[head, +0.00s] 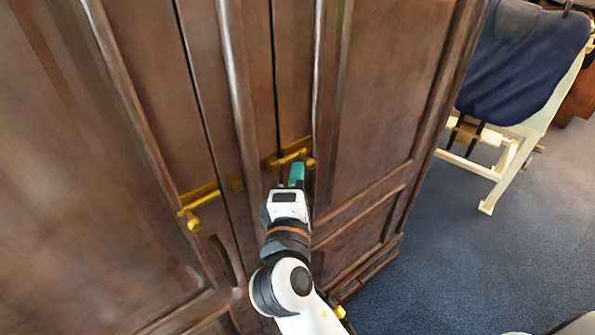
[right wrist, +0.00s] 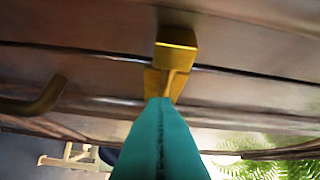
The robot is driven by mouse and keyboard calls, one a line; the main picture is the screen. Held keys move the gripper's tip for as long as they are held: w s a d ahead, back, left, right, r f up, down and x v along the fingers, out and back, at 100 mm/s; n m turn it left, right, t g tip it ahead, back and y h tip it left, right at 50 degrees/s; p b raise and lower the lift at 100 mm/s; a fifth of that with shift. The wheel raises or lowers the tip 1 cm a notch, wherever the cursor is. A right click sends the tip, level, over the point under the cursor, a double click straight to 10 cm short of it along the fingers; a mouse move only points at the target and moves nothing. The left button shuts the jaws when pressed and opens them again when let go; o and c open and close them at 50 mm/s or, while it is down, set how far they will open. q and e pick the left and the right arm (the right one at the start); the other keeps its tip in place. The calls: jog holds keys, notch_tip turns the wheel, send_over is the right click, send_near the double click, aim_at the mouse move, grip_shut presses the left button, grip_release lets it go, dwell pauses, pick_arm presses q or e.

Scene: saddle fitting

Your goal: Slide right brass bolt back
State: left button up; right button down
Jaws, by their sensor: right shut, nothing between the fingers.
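The right brass bolt (head: 287,158) is mounted on the dark wooden cabinet door, with its knob at the right end. My right gripper (head: 297,168) is at this bolt, just below its bar and beside the knob. Its teal fingers are shut with nothing between them. In the right wrist view the shut fingers (right wrist: 160,105) point at the brass bolt (right wrist: 176,55), and their tips overlap its lower part. I cannot tell whether they touch it. My left gripper is not in view.
A dark curved handle (head: 223,260) is below. A chair with dark blue cloth (head: 520,65) stands at right on open blue carpet (head: 450,260).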

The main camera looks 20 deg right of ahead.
aim_at(312, 167)
jog(key=shift+w+a, duration=0.15)
jog(key=d+p, duration=0.1)
jog(key=w+d, duration=0.1)
jog(key=d, duration=0.1)
jog(key=shift+w+d+r+p, duration=0.1)
jog(key=shift+d+p, duration=0.1)
jog(key=shift+p, duration=0.15)
jog(key=shift+d, duration=0.15)
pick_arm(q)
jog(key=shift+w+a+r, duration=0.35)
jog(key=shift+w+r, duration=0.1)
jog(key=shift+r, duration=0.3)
